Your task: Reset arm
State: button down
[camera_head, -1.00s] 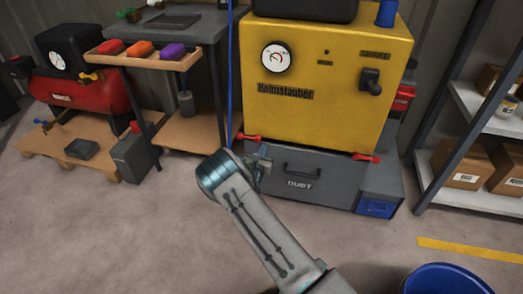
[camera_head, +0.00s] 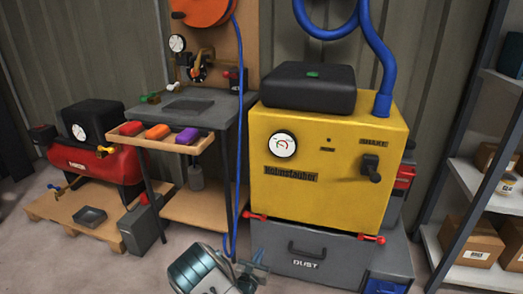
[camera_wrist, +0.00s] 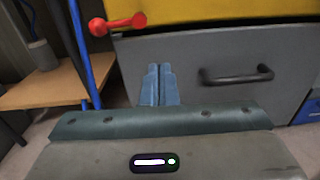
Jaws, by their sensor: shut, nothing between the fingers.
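My arm comes up from the bottom of the head view, with my gripper (camera_head: 254,270) low in front of the grey dust drawer (camera_head: 308,258) of the yellow machine (camera_head: 330,160). In the wrist view my gripper (camera_wrist: 160,84) has its two blue-grey fingers together, with nothing between them. The grey drawer front (camera_wrist: 190,75) and its dark handle (camera_wrist: 236,75) lie beyond the fingers, to their right. The fingers look apart from the handle. A red latch (camera_wrist: 117,24) is at the drawer's upper left. A second red latch (camera_head: 372,239) shows at its right in the head view.
A workbench (camera_head: 215,105) with a tray (camera_head: 132,141) of coloured blocks stands left of the machine. A red compressor (camera_head: 95,165) sits on a pallet farther left. A blue hose (camera_head: 236,200) hangs beside the machine. Shelves (camera_head: 460,190) with boxes stand at right.

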jog(key=s+d+r+m+g+h+p, duration=0.2)
jog(key=s+d+r+m+g+p, duration=0.35)
jog(key=r, duration=0.65)
jog(key=s+d+r+m+g+h+p, duration=0.2)
jog(key=d+r+m+g+p, duration=0.15)
jog(key=d+r+m, duration=0.6)
jog(key=s+d+r+m+g+h+p, duration=0.2)
jog(key=s+d+r+m+g+p, duration=0.25)
jog(key=r, duration=0.85)
jog(key=s+a+r+m+y+p, duration=0.2)
jog(key=s+r+m+y+p, duration=0.3)
jog(key=s+r+p, duration=0.3)
jog(key=s+a+r+m+y+p, duration=0.1)
jog(key=s+r+m+y+p, duration=0.5)
jog(key=s+r, duration=0.8)
notch_tip(320, 180, up, 6)
jog(key=shift+a+r+m+g+y+p, duration=0.1)
jog(key=shift+a+m+g+y+p, duration=0.3)
jog(key=shift+m+p, duration=0.65)
